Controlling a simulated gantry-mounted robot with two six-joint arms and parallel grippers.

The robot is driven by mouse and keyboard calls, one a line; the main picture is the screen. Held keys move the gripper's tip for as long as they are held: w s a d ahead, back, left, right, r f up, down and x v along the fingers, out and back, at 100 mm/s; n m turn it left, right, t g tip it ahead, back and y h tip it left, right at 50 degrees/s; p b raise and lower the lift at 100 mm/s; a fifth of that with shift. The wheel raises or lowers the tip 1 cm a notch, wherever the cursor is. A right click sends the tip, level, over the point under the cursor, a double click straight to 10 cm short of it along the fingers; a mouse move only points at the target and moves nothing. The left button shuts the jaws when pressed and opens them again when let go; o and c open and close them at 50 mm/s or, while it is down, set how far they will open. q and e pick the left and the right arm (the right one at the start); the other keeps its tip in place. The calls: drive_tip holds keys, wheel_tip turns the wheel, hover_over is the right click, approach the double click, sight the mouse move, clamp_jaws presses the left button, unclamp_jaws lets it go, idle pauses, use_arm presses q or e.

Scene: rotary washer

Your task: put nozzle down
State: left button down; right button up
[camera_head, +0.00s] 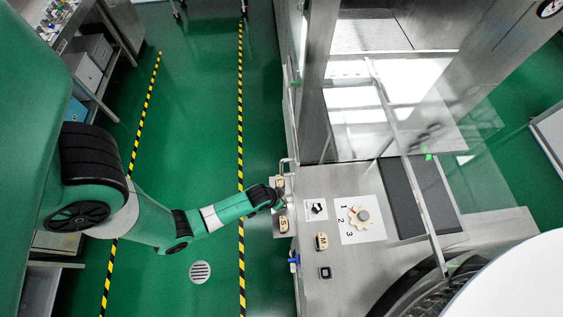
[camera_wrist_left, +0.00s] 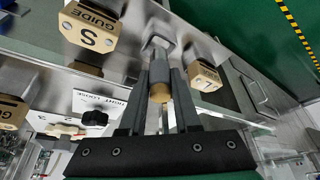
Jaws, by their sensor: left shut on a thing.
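My left gripper (camera_head: 279,203) reaches from the left to the edge of the washer's steel side. In the left wrist view its two dark fingers (camera_wrist_left: 160,88) are closed on the nozzle (camera_wrist_left: 160,92), a small cylinder with a brass-coloured lower part and a grey upper part. The nozzle lies between two tan guide blocks, the S guide (camera_wrist_left: 90,30) and the L guide (camera_wrist_left: 203,77). I cannot tell whether the nozzle touches a support. In the head view the nozzle is too small and covered to make out. My right gripper is out of view.
The steel panel holds a tan M guide (camera_head: 322,241), a cream dial (camera_head: 360,217) with numbers, and a black knob (camera_head: 317,208). A bent metal handle (camera_head: 288,163) stands at the panel's edge. A clear pane rises beyond. The green floor at left is open.

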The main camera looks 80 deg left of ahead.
use_arm(q)
wheel_tip(320, 180, down, 3)
drive_tip(key=shift+w+a+f+b, duration=0.1)
drive_tip(key=shift+w+f+b, duration=0.05)
drive_tip(key=shift+b, duration=0.15)
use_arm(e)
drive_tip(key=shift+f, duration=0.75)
use_arm(q)
drive_tip(key=shift+f, duration=0.15)
drive_tip(key=c, duration=0.6)
unclamp_jaws()
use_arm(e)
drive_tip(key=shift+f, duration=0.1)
use_arm(q)
drive_tip(key=p+v, duration=0.8)
drive_tip(key=v, duration=0.4)
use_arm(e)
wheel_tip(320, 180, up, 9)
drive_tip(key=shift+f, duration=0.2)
